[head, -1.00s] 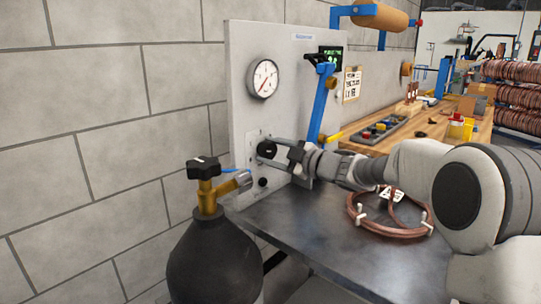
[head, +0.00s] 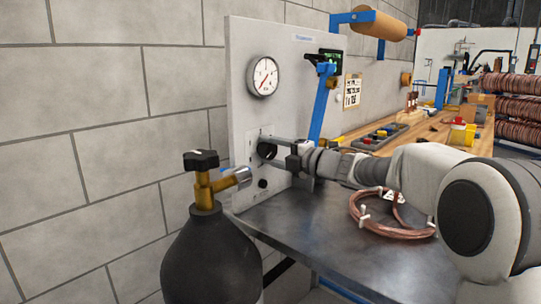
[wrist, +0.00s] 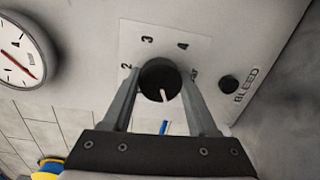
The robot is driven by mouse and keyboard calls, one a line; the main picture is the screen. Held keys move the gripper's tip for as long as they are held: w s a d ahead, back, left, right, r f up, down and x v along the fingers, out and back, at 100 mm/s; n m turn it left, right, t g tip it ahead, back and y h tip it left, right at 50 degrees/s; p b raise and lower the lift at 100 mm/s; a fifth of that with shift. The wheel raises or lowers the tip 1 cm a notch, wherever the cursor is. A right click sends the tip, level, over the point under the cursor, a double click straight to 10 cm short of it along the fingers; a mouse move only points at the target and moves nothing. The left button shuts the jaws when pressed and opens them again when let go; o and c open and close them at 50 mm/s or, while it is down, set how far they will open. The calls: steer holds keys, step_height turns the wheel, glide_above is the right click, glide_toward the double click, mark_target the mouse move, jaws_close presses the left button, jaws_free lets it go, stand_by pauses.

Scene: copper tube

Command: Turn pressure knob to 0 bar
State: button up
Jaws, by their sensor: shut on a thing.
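The black pressure knob (head: 267,150) sits on the grey upright panel (head: 290,115). In the wrist view the knob (wrist: 158,74) has a white pointer line at its lower part, aimed down the picture. Printed digits 2, 3 and 4 stand around it. My gripper (head: 272,148) is at the knob; in the wrist view its fingers (wrist: 160,92) are on either side of it, shut on it. The round white gauge (head: 263,77) is above the knob; its red needle also shows in the wrist view (wrist: 20,60).
A small black bleed knob (wrist: 228,84) is beside the pressure knob. A dark gas cylinder (head: 210,258) with a brass valve (head: 203,185) stands in front of the panel. A copper coil (head: 385,230) lies on the dark metal table (head: 300,240). A wooden bench (head: 425,130) is behind.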

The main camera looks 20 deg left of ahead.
steer(key=shift+n, duration=0.4)
steer(key=o, duration=1.4)
steer(key=shift+c, duration=0.2)
steer(key=p+v, duration=0.3)
steer(key=v, duration=1.4)
steer(key=shift+s+d, duration=0.15)
steer(key=shift+s, duration=0.05)
